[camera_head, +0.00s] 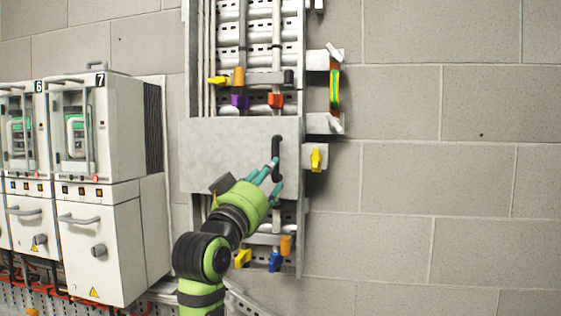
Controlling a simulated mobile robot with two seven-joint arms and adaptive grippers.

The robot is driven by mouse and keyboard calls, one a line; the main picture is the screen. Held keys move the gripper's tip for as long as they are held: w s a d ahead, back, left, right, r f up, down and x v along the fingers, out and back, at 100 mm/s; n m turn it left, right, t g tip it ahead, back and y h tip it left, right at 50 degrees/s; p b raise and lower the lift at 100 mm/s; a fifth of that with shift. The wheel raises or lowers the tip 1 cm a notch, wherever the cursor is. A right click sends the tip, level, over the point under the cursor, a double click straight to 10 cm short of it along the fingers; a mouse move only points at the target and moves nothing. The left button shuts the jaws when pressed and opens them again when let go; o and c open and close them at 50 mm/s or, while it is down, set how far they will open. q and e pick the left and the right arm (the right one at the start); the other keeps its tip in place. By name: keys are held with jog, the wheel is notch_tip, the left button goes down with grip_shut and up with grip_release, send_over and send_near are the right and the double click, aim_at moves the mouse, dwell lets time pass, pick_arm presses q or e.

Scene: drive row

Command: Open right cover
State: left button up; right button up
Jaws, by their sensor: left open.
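A flat grey cover (225,155) sits across the wall rack in the middle of the head view. It has a black vertical handle (279,145) near its right edge. My left gripper (272,174) has teal fingers and is open at the lower part of the handle. The fingers overlap the handle's lower end in the picture; I cannot tell whether they touch it. Part of the cover's lower edge is hidden behind my green and black arm. My right gripper is not in view.
White drive cabinets numbered 6 (22,135) and 7 (95,128) stand at the left. Yellow levers, one a yellow lever (316,159) right of the cover, and other coloured clips sit on the rack. The block wall (450,150) at the right is bare.

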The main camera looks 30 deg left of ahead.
aim_at(276, 154)
pick_arm(q)
jog(key=shift+a+r+p, duration=0.2)
jog(key=shift+r+p, duration=0.2)
jog(key=shift+r, duration=0.65)
jog(key=p+x, duration=0.3)
jog(key=x, duration=0.2)
jog(key=shift+w+d+r, duration=0.1)
jog(key=shift+w+p, duration=0.55)
jog(key=shift+w, duration=0.05)
grip_shut()
